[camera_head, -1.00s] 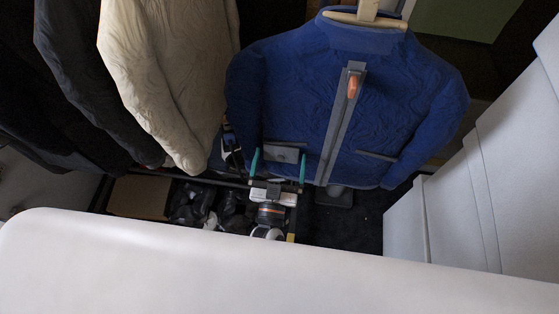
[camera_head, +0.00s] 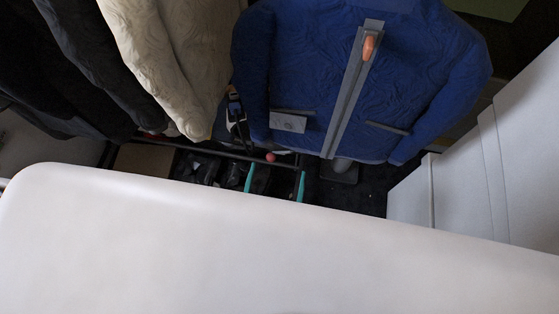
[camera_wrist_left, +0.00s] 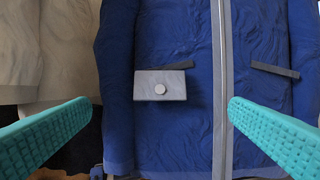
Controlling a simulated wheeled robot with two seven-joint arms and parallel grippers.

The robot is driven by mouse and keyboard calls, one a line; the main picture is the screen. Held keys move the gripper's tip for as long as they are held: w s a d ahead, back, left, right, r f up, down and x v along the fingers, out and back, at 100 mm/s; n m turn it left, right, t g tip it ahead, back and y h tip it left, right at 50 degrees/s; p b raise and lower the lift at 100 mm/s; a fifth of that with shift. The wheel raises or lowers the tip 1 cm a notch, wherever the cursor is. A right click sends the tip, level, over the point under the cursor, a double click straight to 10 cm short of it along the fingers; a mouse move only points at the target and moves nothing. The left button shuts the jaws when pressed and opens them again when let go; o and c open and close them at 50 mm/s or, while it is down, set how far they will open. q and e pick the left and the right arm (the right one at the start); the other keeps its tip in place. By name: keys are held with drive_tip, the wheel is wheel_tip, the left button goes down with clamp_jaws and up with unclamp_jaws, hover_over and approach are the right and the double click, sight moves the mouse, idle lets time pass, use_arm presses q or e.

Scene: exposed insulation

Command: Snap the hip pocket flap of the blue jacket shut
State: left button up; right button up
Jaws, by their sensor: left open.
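The blue jacket (camera_head: 300,60) hangs facing me, with a grey zip strip and an orange pull down its front. Its grey hip pocket flap (camera_head: 288,122) is on the left side of the zip. In the left wrist view the flap (camera_wrist_left: 147,85) lies down over the pocket, with a pale round snap (camera_wrist_left: 160,89) in its middle. I cannot tell whether the snap is engaged. My left gripper (camera_head: 275,183) is open and empty, its teal fingers below and apart from the flap. In the wrist view the fingers (camera_wrist_left: 161,103) stand wide on either side of the flap.
A cream jacket (camera_head: 170,55) and dark garments (camera_head: 70,60) hang to the left. A dark rail (camera_head: 215,151) runs below the jackets. White panels (camera_head: 470,170) stand at the right. A large white surface in front hides the lower view.

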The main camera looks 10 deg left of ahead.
use_arm(q)
drive_tip(key=shift+s, duration=0.2)
drive_tip(key=t+b, duration=0.2)
drive_tip(key=b, duration=0.1)
approach(287, 127)
drive_tip(key=x, duration=0.7)
drive_tip(key=shift+s+r, duration=0.15)
drive_tip(key=shift+w+r, duration=0.1)
drive_tip(key=shift+w, duration=0.35)
